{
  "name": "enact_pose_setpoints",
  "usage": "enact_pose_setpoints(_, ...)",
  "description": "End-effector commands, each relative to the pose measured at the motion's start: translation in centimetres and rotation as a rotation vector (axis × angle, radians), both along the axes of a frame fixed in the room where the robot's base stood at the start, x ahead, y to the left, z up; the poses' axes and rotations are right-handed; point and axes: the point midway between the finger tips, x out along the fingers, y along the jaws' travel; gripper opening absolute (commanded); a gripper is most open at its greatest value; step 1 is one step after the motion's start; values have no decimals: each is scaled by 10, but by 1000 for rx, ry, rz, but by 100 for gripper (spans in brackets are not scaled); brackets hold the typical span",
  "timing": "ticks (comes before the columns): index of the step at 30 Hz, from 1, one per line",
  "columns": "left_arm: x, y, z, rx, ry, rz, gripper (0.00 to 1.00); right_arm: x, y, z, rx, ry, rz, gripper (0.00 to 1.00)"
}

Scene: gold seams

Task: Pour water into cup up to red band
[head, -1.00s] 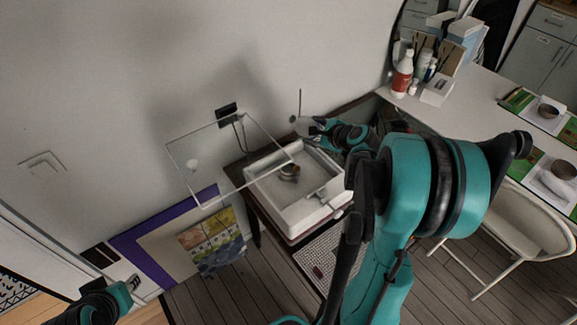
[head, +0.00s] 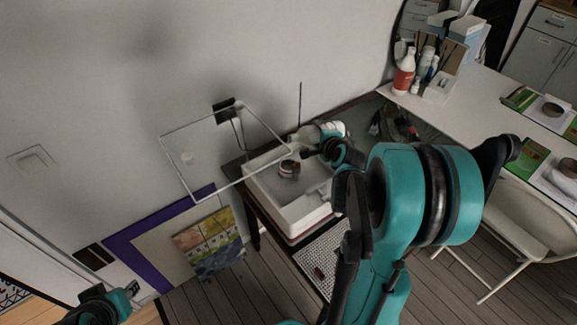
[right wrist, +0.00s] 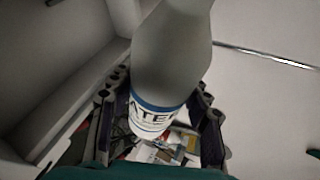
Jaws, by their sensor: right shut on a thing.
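The cup (head: 289,168) is small, with a reddish-brown band around it, and sits inside the white basin (head: 310,222). Its water level is too small to tell. My right gripper (head: 312,150) is beside the cup, to its upper right, shut on a grey-white water bottle (head: 306,133). In the right wrist view the bottle (right wrist: 172,55) lies between the fingers, its blue-edged label (right wrist: 152,116) reading "ATE". Its mouth is out of that view, and I cannot tell whether water flows.
A thin rectangular outline (head: 180,197), perhaps a clear pane, shows left of the basin. A white table (head: 475,110) at right holds a red-labelled bottle (head: 404,72) and boxes. A chair (head: 525,225) stands below it. The wooden floor in front is mostly clear.

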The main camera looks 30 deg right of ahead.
Motion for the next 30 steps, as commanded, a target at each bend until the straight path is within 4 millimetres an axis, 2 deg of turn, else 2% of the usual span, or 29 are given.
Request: enact_pose_setpoints(30,0,0,-15,0,0,0,30,0,0,-3,-167,0,0,12)
